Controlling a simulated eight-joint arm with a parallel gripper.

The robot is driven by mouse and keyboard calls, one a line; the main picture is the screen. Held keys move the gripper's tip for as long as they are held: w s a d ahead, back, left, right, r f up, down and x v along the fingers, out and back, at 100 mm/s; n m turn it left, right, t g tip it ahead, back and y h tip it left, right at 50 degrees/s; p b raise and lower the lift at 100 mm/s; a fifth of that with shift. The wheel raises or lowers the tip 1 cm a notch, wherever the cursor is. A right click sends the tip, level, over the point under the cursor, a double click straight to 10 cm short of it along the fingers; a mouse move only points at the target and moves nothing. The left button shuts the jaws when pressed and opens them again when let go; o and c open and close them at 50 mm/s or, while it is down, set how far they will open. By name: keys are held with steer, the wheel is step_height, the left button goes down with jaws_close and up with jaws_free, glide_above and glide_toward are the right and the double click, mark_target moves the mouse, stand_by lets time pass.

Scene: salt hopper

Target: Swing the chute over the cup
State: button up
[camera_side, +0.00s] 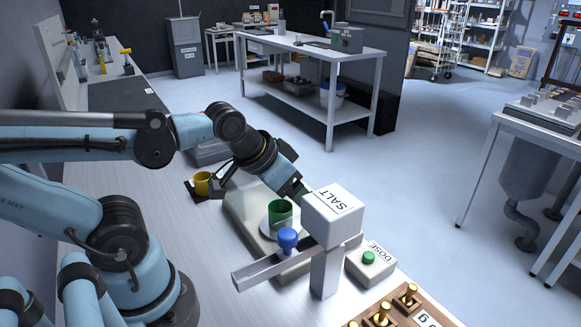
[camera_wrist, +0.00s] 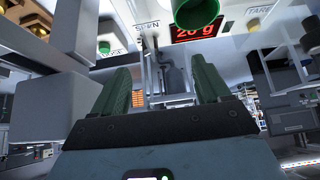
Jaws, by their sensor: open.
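The salt hopper (camera_side: 333,216) is a white box on a grey post. A grey chute (camera_side: 262,270) runs from beneath it toward the lower left, its free end away from the cup. A blue knob (camera_side: 287,239) stands on the chute. The green cup (camera_side: 281,214) sits on the round pan of a scale (camera_side: 246,213), behind the knob in the side view. The cup also shows at the top of the wrist view (camera_wrist: 196,10). My gripper (camera_wrist: 160,78) is open and empty. In the side view its tips are partly hidden by the hopper, above the cup.
A DOSE box (camera_side: 371,266) with a green button stands right of the hopper post. Brass weights (camera_side: 381,314) sit in a wooden block at the front. A yellow cup (camera_side: 203,183) stands on a black mat behind.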

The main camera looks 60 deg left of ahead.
steer(key=shift+r, duration=0.1)
steer(key=shift+c, duration=1.2)
step_height(320, 180, up, 21)
steer(key=shift+d+f, duration=0.1)
steer(key=shift+d, duration=0.05)
steer(key=shift+c, duration=0.2)
steer(key=g, duration=0.7)
glide_above(287, 233)
step_height(287, 233, down, 4)
step_height(287, 233, down, 14)
steer(key=shift+r, duration=0.25)
steer(key=shift+c, duration=0.3)
jaws_close()
